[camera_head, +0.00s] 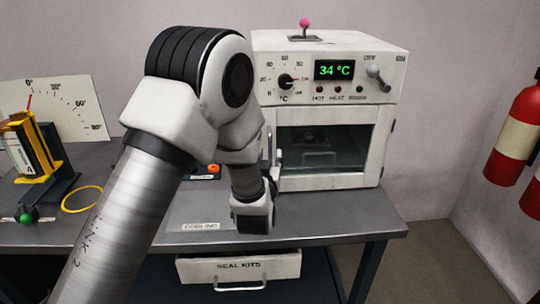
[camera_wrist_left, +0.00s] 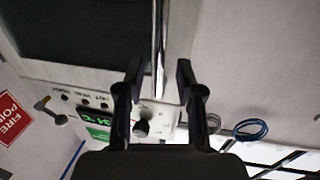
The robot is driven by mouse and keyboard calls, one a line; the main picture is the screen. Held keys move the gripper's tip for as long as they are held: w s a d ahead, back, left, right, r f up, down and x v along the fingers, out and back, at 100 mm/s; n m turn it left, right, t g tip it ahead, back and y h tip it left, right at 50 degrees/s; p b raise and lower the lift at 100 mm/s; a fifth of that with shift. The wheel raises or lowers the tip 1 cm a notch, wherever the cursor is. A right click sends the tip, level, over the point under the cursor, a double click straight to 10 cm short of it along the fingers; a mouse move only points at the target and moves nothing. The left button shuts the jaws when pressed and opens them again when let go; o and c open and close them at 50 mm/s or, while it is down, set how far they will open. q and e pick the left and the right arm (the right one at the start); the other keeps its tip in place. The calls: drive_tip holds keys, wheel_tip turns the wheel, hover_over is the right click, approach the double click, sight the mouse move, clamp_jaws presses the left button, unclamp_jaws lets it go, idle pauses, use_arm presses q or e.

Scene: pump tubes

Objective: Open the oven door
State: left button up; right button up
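The white oven (camera_head: 330,110) stands at the back right of the bench. Its door (camera_head: 325,183) has a dark glass window and looks closed. In the left wrist view, turned upside down, the window (camera_wrist_left: 80,30) is at upper left. A thin upright bar (camera_wrist_left: 157,40), probably the door handle, runs beside the door's edge. My left gripper (camera_wrist_left: 158,78) is open, and the bar lies in line with the gap between its fingers. Contact cannot be told. In the head view my left arm hides part of the oven's left side and most of the gripper. My right gripper is not seen.
The control panel has a 34 °C display (camera_head: 334,70), a knob (camera_head: 286,81) and a lever (camera_head: 377,74). A yellow fixture (camera_head: 28,145) and a yellow ring (camera_head: 82,199) are at left. A "SEAL KITS" drawer (camera_head: 240,267) is below the bench. Red extinguishers (camera_head: 515,140) hang at right.

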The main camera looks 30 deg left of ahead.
use_arm(q)
drive_tip(key=x, duration=0.3)
clamp_jaws()
drive_tip(key=shift+s, duration=0.1)
drive_tip(key=shift+f, duration=0.1)
